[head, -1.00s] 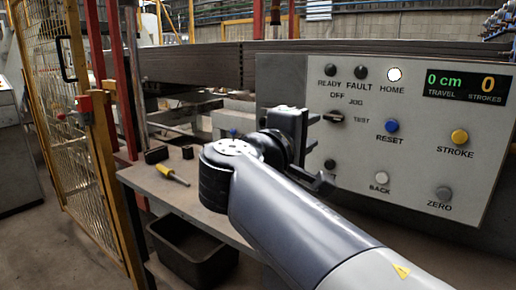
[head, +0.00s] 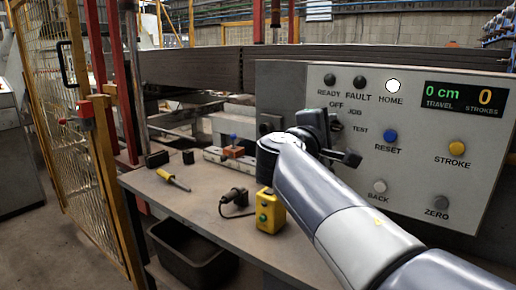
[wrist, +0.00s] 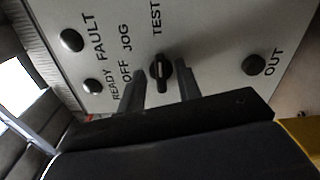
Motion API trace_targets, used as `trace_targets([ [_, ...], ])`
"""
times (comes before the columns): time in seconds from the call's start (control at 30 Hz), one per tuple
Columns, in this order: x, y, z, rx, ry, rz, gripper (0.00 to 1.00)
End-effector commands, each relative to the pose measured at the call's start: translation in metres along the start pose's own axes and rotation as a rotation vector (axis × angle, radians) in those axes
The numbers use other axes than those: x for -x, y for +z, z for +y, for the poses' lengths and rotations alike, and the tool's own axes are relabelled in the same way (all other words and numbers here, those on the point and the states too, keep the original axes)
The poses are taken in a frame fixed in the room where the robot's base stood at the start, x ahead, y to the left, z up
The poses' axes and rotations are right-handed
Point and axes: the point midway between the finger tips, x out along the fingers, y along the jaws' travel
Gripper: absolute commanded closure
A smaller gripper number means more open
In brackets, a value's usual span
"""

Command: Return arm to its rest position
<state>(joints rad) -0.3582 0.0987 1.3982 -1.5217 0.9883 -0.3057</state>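My gripper (head: 346,139) is in front of the left part of the control panel (head: 408,195) in the head view. In the wrist view my gripper (wrist: 161,92) is open, its two dark fingers apart with nothing held between them. The black selector knob (wrist: 160,73) shows between the fingers in the picture; I cannot tell how far they stand from it. The knob's grip lies in line with the TEST label. My arm reaches in from the lower right and hides part of the panel's left side in the head view.
The HOME lamp (head: 393,86) is lit white; the display (head: 464,97) reads 0 cm and 0 strokes. A yellow mesh fence (head: 62,130) stands left.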

Motion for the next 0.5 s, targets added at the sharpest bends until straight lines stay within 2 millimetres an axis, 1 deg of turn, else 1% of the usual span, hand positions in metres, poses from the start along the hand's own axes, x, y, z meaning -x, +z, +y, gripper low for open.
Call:
trace_targets([
  [0.03,0.0001,0.0009,0.0049,0.038,-0.001,0.001,0.67],
  [0.5,0.0003,0.0005,0.006,0.376,-0.001,0.001,0.67],
])
